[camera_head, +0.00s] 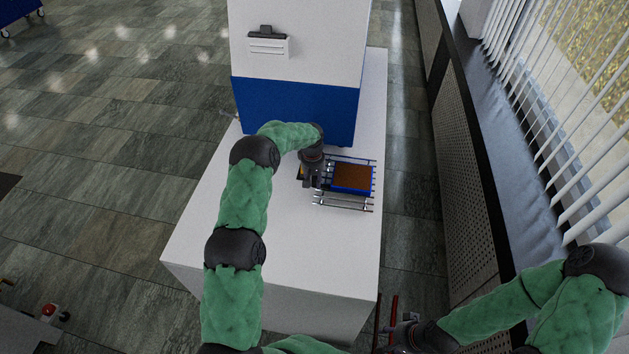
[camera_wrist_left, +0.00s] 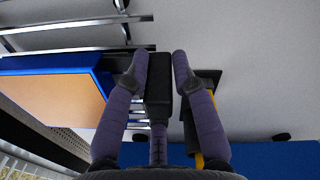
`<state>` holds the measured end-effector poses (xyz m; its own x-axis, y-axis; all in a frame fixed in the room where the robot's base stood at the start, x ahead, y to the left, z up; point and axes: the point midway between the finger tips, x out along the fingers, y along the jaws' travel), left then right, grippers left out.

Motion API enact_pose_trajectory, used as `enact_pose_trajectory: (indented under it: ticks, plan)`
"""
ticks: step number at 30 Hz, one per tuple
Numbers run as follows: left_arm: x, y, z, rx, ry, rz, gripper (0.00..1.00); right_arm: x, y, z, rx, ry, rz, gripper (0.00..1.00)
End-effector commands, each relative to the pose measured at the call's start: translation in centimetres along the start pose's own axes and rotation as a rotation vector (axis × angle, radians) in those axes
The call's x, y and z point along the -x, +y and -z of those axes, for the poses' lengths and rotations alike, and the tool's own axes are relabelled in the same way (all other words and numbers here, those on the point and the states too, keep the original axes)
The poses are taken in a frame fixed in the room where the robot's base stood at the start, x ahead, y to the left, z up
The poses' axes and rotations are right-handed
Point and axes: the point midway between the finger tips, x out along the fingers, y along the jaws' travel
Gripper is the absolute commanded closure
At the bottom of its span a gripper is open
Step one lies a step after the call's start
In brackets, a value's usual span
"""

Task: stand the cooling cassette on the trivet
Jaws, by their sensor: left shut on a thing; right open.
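The cooling cassette (camera_head: 352,178) is a blue, shallow block with a brown face, lying over the trivet (camera_head: 345,207), a metal rack of thin rails on the white bench. Whether the cassette rests on the rails or hangs just above them, I cannot tell. My left gripper (camera_head: 322,178) is at the cassette's left side. In the left wrist view, its purple fingers (camera_wrist_left: 160,62) are on either side of the cassette's black handle (camera_wrist_left: 158,90); the blue cassette (camera_wrist_left: 60,88) extends left. My right gripper (camera_head: 386,318) is open and empty by the bench's front right corner.
The white bench top (camera_head: 225,225) is clear in front and to the left. A large white and blue press (camera_head: 295,108) stands behind the trivet. A small black and yellow item (camera_head: 300,172) lies beside the left gripper. A windowsill runs along the right.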

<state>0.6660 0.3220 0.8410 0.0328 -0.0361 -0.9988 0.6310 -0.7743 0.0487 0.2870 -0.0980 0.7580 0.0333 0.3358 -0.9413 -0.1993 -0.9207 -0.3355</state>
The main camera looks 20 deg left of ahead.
Motion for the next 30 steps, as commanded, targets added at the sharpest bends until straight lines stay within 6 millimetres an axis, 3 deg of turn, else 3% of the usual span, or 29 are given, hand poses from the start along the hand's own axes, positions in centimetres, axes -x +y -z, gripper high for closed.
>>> enact_pose_trajectory:
  ticks: [11,12,15,25,30]
  plan:
    - [-0.1,0.1,0.2,0.001,0.005,-0.003,1.00,-0.3,0.1,0.0,0.000,0.000,0.000,0.55]
    - [-0.1,0.1,0.2,0.001,0.005,-0.003,0.69,-0.3,0.1,0.0,0.000,0.000,0.000,0.55]
    - [-0.1,0.0,0.1,0.001,0.004,-0.002,0.47,-0.3,0.1,0.0,0.000,0.000,0.000,0.55]
    - [-0.4,-0.1,-0.1,-0.001,-0.003,0.002,0.47,-0.3,0.1,0.0,0.000,0.000,0.000,0.55]
    - [1.3,0.0,0.0,-0.001,0.001,0.000,0.47,-0.3,0.1,0.0,0.000,0.000,0.000,0.55]
